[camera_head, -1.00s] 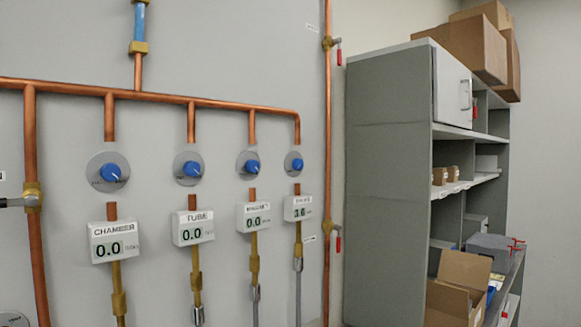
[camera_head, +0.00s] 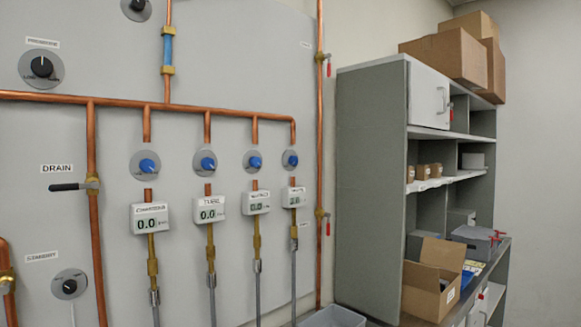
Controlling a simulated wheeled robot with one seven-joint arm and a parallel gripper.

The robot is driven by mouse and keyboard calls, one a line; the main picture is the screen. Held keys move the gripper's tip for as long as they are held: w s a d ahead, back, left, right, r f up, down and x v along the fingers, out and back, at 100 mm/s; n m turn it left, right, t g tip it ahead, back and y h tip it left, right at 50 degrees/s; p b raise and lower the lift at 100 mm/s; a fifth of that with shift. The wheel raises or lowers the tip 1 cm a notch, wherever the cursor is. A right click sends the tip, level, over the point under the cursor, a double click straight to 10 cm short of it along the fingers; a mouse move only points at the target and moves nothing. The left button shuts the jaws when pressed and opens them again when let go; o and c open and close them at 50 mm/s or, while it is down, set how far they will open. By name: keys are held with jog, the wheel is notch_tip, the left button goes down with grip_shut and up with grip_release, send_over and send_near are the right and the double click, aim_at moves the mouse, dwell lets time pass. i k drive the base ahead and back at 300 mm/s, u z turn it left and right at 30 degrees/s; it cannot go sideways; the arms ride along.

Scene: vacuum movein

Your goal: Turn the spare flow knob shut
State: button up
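Several blue flow knobs on round grey plates run in a row along the wall panel. The far right blue knob (camera_head: 291,160) sits above a small white meter (camera_head: 294,197) whose label and digits are too small to read surely; I cannot confirm that it is the spare one. Left of it are another blue knob (camera_head: 255,161), the tube knob (camera_head: 207,163) over a meter at 0.0, and the chamber knob (camera_head: 147,165) over a meter at 0.0. The knobs' exact pointer angles are hard to tell. My gripper is not in view.
A copper pipe (camera_head: 200,102) runs above the knobs. A drain lever (camera_head: 75,186) and black knobs (camera_head: 42,67) are at left. A vertical pipe with red-handled valves (camera_head: 327,66) stands right of the panel. A grey shelf unit (camera_head: 370,190) and an open carton (camera_head: 432,280) are at right.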

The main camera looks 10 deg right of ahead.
aim_at(293, 161)
jog(key=k, duration=0.6)
jog(key=z, duration=0.95)
jog(key=i, duration=1.5)
jog(key=u, duration=1.05)
jog(key=i, duration=0.45)
jog(key=u, duration=0.45)
